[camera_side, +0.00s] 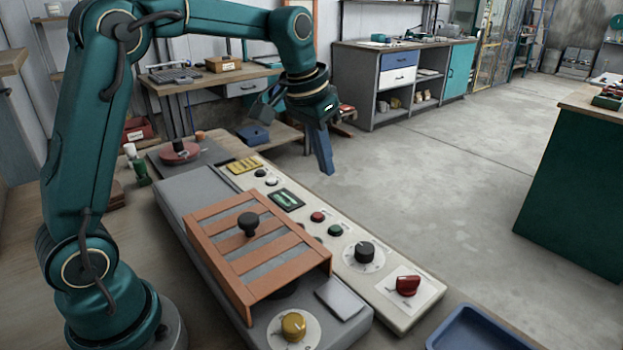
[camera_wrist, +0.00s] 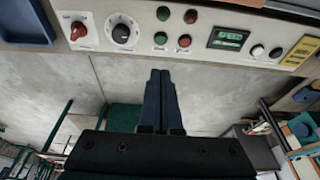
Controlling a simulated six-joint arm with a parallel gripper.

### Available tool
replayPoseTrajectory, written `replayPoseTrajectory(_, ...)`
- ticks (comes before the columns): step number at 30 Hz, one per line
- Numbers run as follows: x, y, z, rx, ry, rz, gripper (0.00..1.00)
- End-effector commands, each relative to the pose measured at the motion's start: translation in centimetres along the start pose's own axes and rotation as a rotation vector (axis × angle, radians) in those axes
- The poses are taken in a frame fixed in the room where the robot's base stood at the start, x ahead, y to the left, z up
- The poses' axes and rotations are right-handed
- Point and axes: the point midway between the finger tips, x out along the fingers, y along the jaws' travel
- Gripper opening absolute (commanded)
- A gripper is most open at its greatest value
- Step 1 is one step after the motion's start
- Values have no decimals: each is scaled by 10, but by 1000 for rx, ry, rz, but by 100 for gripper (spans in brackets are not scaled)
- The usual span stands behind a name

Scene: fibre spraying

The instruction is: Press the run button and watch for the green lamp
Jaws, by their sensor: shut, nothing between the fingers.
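The cream control panel (camera_side: 380,292) runs along the bench beside an orange slatted cover. On it are a red round control (camera_side: 317,216) and a green one (camera_side: 335,230). The wrist view shows two green rounds, one (camera_wrist: 163,13) above another (camera_wrist: 160,38), and two reds, one (camera_wrist: 190,16) above another (camera_wrist: 184,41). I cannot tell which is the run button or which are lamps; no green one clearly glows. My gripper (camera_side: 328,171) is shut and empty, in the air beyond the panel and apart from it. Its closed fingers (camera_wrist: 161,73) point toward the panel in the wrist view.
The panel also carries a display (camera_side: 287,199), a black dial (camera_side: 365,252) and a red knob (camera_side: 407,284). The orange slatted cover (camera_side: 215,238) with a black knob stands beside it. A blue tray (camera_side: 480,330) lies at lower right. Open floor lies beyond the panel.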

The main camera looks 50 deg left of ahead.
Motion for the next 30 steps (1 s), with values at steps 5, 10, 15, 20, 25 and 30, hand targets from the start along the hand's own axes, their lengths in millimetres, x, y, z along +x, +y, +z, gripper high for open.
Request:
replayPoseTrajectory(5,25,1,2,0,-9,2,0)
replayPoseTrajectory(10,60,1,2,0,-9,2,0)
replayPoseTrajectory(15,95,1,2,0,-8,2,0)
replayPoseTrajectory(20,118,0,8,-1,-7,1,0)
replayPoseTrajectory(25,132,0,12,0,-4,0,0)
replayPoseTrajectory(30,134,0,12,0,-1,-1,0)
